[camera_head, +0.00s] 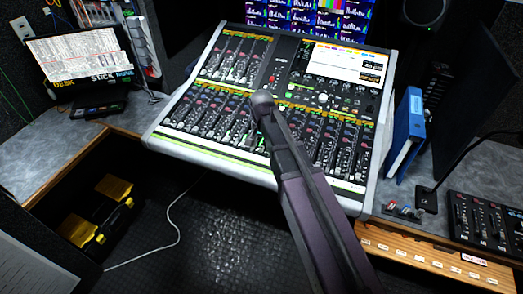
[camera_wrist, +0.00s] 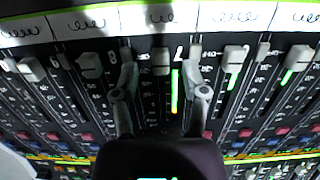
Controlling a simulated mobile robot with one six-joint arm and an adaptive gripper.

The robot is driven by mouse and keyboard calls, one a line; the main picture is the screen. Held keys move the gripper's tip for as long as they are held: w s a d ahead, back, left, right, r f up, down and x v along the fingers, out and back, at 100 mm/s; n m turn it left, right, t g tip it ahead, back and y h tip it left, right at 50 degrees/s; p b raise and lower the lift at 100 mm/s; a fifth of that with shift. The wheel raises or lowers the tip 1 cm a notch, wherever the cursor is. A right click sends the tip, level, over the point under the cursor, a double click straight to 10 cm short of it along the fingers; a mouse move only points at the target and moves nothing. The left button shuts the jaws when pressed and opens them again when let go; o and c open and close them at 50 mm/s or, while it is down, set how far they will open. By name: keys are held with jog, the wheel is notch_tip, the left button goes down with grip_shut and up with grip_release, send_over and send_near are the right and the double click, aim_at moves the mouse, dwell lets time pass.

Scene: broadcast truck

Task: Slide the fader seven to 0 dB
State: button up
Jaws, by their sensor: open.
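The mixing console (camera_head: 205,153) stands in the middle of the head view, with a row of faders along its front part. I see a gap between the cap and both fingers. A green and orange level meter is lit right of the cap's slot. In the head view my arm covers this fader.
Neighbouring fader caps stand close on both sides, such as one on the left (camera_wrist: 89,65) and one on the right (camera_wrist: 236,55). A blue binder (camera_head: 407,130) stands right of the console. A laptop (camera_head: 78,55) sits on the left desk.

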jog(key=shift+f+b, duration=0.4)
jog(key=shift+f, duration=0.2)
grip_shut()
